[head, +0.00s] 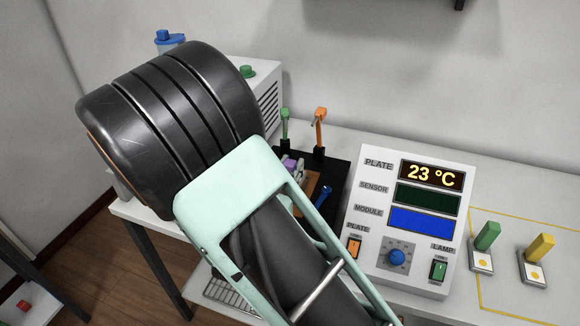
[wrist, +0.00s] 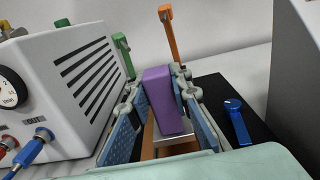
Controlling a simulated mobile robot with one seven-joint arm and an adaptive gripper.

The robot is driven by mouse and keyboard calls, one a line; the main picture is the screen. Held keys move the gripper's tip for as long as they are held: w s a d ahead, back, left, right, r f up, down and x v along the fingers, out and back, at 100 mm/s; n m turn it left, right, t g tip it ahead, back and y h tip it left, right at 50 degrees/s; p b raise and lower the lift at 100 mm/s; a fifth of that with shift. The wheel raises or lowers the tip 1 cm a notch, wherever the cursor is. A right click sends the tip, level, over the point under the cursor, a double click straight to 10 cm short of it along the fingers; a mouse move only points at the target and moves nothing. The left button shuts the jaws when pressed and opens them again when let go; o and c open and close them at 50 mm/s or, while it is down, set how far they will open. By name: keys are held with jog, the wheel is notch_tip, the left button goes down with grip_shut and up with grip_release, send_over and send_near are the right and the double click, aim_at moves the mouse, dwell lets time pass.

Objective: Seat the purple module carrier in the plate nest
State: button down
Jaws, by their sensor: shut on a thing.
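The purple module carrier (wrist: 163,98) stands upright between the blue-padded fingers of my gripper (wrist: 164,112) in the wrist view. My gripper is shut on it. A silvery part shows at the carrier's lower end. In the head view only a small bit of the carrier (head: 289,163) shows past my arm. A copper-brown plate (head: 312,184) lies on a black base (head: 337,174), just right of and below the carrier. The nest's outline is hidden by my fingers and arm, so I cannot tell whether the carrier touches it.
A green-topped post (head: 285,131) and an orange-topped post (head: 320,128) stand behind the carrier. A blue lever (wrist: 237,121) lies on the base to the right. A vented white box (wrist: 65,90) stands close left. A control panel (head: 378,250) reading 23 °C stands to the right.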

jog(key=shift+f, duration=0.15)
jog(key=shift+f+b, duration=0.85)
jog(key=shift+b, duration=0.05)
jog(key=c, duration=1.7)
grip_release()
jog(key=v, duration=1.2)
